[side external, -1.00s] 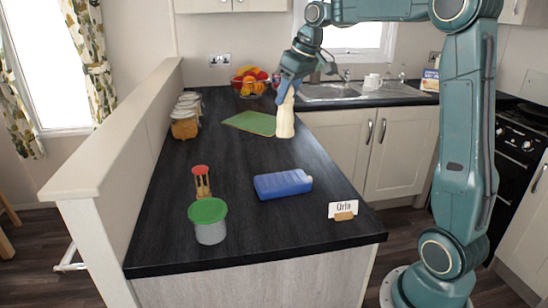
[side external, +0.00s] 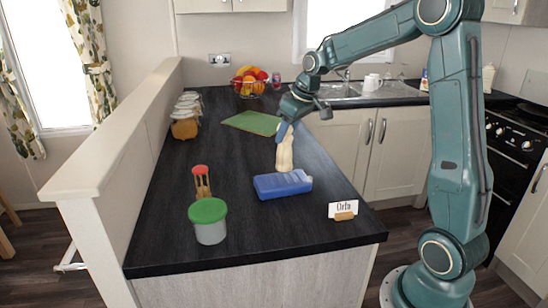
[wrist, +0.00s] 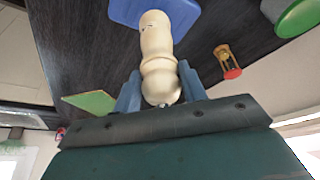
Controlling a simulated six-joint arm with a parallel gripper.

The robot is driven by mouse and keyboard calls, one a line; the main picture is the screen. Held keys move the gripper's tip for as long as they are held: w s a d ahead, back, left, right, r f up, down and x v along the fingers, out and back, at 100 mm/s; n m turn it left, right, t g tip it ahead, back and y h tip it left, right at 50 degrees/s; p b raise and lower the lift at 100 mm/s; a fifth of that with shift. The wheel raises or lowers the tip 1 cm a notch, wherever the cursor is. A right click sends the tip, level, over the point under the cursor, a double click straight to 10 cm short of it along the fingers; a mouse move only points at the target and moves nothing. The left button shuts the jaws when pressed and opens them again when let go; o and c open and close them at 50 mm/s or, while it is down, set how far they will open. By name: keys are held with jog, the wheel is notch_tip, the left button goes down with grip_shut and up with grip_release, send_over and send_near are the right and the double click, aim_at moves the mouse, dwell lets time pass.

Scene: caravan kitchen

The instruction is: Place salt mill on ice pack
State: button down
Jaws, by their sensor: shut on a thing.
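The salt mill (side external: 284,155) is a cream, turned wooden mill, held upright in my gripper (side external: 285,128). In the side external view its lower end is close behind and above the far edge of the blue ice pack (side external: 284,187); I cannot tell whether they touch. The ice pack lies flat on the dark counter. In the wrist view the salt mill (wrist: 158,60) sits between the two blue fingers of my gripper (wrist: 158,90), and its base overlaps the ice pack (wrist: 183,14).
A tub with a green lid (side external: 208,220) and a red-topped hourglass (side external: 201,182) stand left of the ice pack. A name card (side external: 343,210) stands to its right. A green cutting board (side external: 254,122), jars (side external: 186,117) and a fruit basket (side external: 250,82) are farther back.

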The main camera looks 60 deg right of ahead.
aim_at(287, 142)
jog(key=shift+f, duration=1.8)
jog(key=c, duration=0.8)
grip_release()
jog(key=shift+s+r, duration=0.1)
jog(key=shift+r, duration=0.35)
jog(key=v, duration=1.1)
jog(key=shift+r, duration=0.2)
jog(key=shift+s+a, duration=0.1)
jog(key=shift+a, duration=0.05)
